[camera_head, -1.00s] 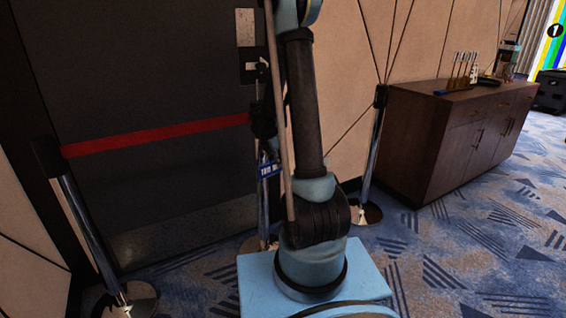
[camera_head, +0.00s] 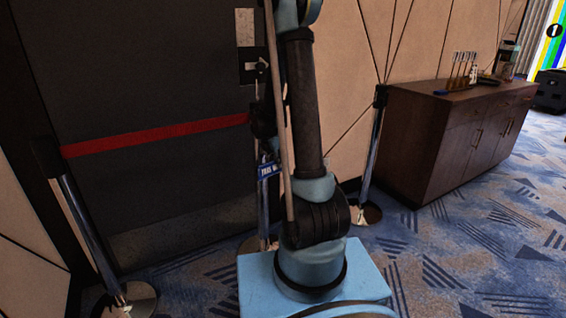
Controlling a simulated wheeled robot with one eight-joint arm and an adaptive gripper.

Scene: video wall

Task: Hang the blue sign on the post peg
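A small blue sign (camera_head: 268,170) with white lettering shows just left of my arm, in front of the chrome middle post. It is slightly tilted, and its right part is cut off by my arm. The middle post (camera_head: 263,205) stands before the dark door, partly behind my arm. A dark shape (camera_head: 263,120) sits at the post's top, where the red belt ends. I cannot tell whether it is post head, gripper or both. My arm leaves the top of the view, so my gripper's fingers cannot be made out. The peg and the sign's support cannot be made out either.
A red belt (camera_head: 155,136) runs from the left post (camera_head: 80,225) across the dark door (camera_head: 150,60). Another chrome post (camera_head: 372,160) stands right of my arm, beside a wooden cabinet (camera_head: 450,135) with small items on top. Patterned carpet (camera_head: 475,245) is open at the right front.

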